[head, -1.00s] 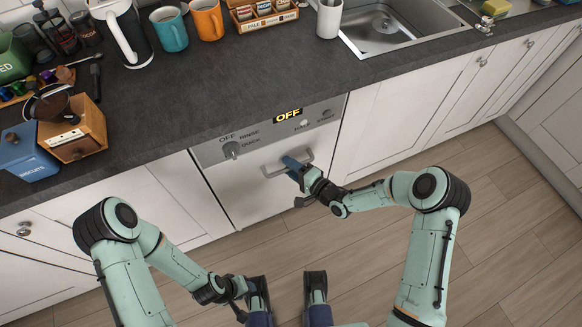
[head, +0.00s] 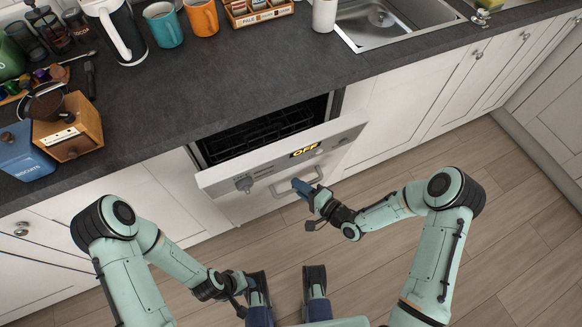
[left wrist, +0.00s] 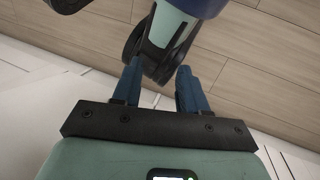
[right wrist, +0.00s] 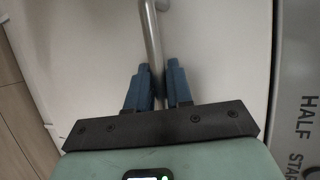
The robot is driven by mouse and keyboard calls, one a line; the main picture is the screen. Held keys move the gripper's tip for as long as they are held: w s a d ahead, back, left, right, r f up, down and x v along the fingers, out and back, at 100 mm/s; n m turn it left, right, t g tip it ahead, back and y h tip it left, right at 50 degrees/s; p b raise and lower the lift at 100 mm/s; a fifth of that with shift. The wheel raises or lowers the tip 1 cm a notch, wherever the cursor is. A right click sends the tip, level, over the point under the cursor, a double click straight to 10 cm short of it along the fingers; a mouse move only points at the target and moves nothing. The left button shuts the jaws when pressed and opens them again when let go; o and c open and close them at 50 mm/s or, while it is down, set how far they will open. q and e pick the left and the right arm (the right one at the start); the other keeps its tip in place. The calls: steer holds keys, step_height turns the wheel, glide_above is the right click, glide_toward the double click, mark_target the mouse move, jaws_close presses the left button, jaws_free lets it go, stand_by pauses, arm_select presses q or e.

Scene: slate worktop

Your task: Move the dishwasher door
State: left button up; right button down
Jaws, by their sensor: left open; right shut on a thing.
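The dishwasher door (head: 235,206) is white with a grey control strip reading OFF. It is tilted partly open, its top edge away from the counter, and a dark rack (head: 262,135) shows in the gap behind it. My right gripper (head: 299,187) is shut on the door's metal handle (head: 278,194). In the right wrist view the handle bar (right wrist: 152,45) runs between the blue fingers (right wrist: 159,88). My left gripper (left wrist: 160,85) is open and empty, with part of my own body beyond its fingers. In the head view it is low, near my base, its fingertips hard to make out.
The slate worktop (head: 240,80) above holds a wooden grinder (head: 72,128), a blue biscuit tin (head: 25,155), mugs and a kettle. A sink (head: 385,22) is at the upper right. White cabinets flank the dishwasher. The wooden floor (head: 500,220) is clear at the right.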

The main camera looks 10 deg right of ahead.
arm_select(q)
steer(key=w+a+f+t+y+b, duration=0.1)
steer(key=w+a+f+t+b, duration=0.25)
steer(key=w+f+b, duration=0.45)
steer(key=shift+s+a+f+n+g, duration=0.15)
steer(key=shift+s+a+f+g, duration=0.2)
steer(key=shift+s+f, duration=0.25)
steer(key=shift+s+a+f+n+g, duration=0.25)
steer(key=shift+s+f+g, duration=0.15)
steer(key=shift+s+f, duration=0.15)
steer(key=shift+s+a+f+n+g, duration=0.1)
steer(key=shift+s+a+f+g, duration=0.2)
steer(key=shift+s+f+g, duration=0.25)
arm_select(e)
steer(key=s+d+f+t, duration=0.1)
steer(key=s+d+f, duration=0.1)
steer(key=s+f, duration=0.3)
steer(key=s+d+f+n+t+y, duration=0.1)
steer(key=s+d+f, duration=0.2)
steer(key=s, duration=0.8)
steer(key=shift+s+d+f+y, duration=0.2)
steer(key=shift+s+f+y, duration=0.1)
steer(key=shift+f, duration=1)
arm_select(q)
steer(key=shift+s, duration=0.1)
